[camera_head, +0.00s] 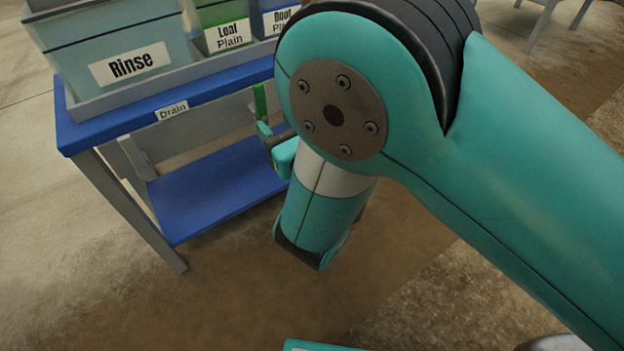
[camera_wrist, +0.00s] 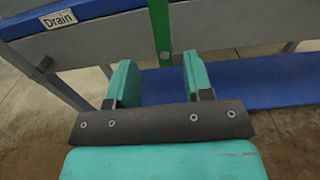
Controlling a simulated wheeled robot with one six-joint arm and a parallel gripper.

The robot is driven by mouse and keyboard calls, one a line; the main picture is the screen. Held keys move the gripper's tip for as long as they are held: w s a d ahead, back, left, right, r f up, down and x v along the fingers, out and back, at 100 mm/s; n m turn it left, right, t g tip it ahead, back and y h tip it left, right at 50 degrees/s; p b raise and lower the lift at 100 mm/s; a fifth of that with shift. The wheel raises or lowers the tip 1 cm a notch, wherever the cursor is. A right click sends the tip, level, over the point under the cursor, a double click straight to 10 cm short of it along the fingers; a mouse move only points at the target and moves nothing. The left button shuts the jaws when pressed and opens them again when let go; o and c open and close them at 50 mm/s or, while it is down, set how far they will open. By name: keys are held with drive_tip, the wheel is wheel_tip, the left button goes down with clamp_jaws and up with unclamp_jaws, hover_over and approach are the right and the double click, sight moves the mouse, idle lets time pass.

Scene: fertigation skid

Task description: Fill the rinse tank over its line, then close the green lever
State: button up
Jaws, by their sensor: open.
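The rinse tank (camera_head: 131,66), a pale teal bin labelled "Rinse", stands at the left end of the skid's top in the head view. Its fill line and water level cannot be made out for sure. The green lever (camera_wrist: 160,32) hangs down in the wrist view, and a piece of it shows in the head view (camera_head: 260,101). My gripper (camera_wrist: 156,80) is open, its two teal fingers pointing at the lever's lower end. The lever lies between the fingers in the picture; I cannot tell whether they reach around it. No contact shows.
The blue skid top (camera_head: 85,134) carries a "Drain" label (camera_head: 172,110). Beside the rinse tank stand a green "Leaf Plain" bin (camera_head: 227,36) and a blue "Root Plain" bin (camera_head: 281,18). A blue lower shelf (camera_head: 215,195) lies underneath. The floor in front is clear.

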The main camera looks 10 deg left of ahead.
drive_tip(key=b+v, duration=1)
drive_tip(key=b, duration=0.3)
drive_tip(key=shift+d, duration=0.2)
drive_tip(key=shift+s, duration=0.1)
